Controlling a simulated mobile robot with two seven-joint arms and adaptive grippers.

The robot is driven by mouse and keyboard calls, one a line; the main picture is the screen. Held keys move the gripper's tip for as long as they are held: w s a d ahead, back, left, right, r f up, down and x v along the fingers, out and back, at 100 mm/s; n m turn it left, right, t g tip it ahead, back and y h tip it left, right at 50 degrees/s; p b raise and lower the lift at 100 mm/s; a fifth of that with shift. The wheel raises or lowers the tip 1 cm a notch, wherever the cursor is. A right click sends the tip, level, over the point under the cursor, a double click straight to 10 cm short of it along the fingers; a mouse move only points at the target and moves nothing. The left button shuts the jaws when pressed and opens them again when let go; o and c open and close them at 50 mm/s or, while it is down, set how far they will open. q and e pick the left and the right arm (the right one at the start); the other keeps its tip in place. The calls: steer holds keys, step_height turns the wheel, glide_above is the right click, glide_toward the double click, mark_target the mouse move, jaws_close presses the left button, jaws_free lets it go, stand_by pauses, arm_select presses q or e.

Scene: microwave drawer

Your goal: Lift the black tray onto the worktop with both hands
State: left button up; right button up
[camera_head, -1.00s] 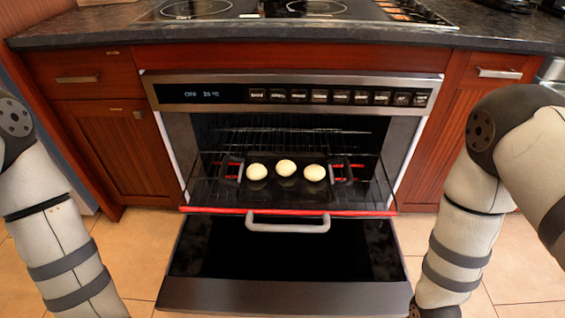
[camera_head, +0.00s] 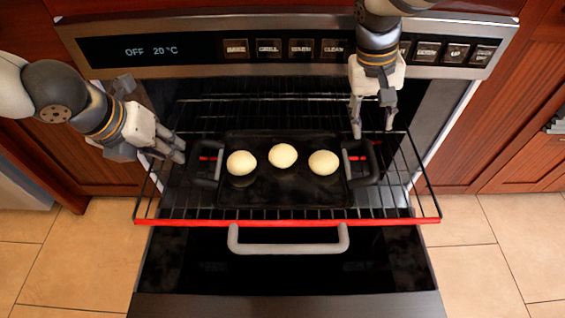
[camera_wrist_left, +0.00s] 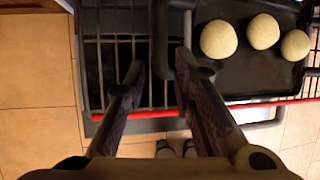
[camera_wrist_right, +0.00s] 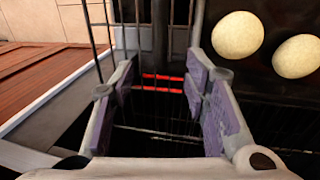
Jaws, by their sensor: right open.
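The black tray (camera_head: 282,192) sits on the pulled-out oven rack and carries three pale round buns (camera_head: 283,156). It has a raised handle at each end, the left one (camera_head: 205,170) and the right one (camera_head: 362,160). My left gripper (camera_head: 180,150) is open just left of the left handle, pointing right; in the left wrist view its fingers (camera_wrist_left: 159,62) are apart beside the tray's end. My right gripper (camera_head: 373,132) points down near the right handle, open; in the right wrist view its fingers (camera_wrist_right: 158,68) are apart. Whether either touches a handle I cannot tell.
The wire rack (camera_head: 420,205) has a red front bar. Below it is the open oven door with a grey handle (camera_head: 288,246). The control panel (camera_head: 195,48) is above the opening. The worktop is out of view.

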mark_target(191, 162)
arm_select(q)
steer(key=x, duration=1)
steer(key=shift+w+d+f, duration=0.1)
steer(key=shift+d+f, duration=0.05)
steer(key=shift+f, duration=0.15)
arm_select(e)
steer(key=f, duration=0.3)
steer(key=d+f, duration=0.1)
steer(key=f, duration=0.3)
steer(key=d+f, duration=0.1)
steer(key=f, duration=0.2)
steer(key=shift+f, duration=0.2)
arm_select(q)
jaws_close()
arm_select(e)
steer(key=c, duration=0.8)
jaws_close()
arm_select(q)
steer(key=shift+r, duration=0.15)
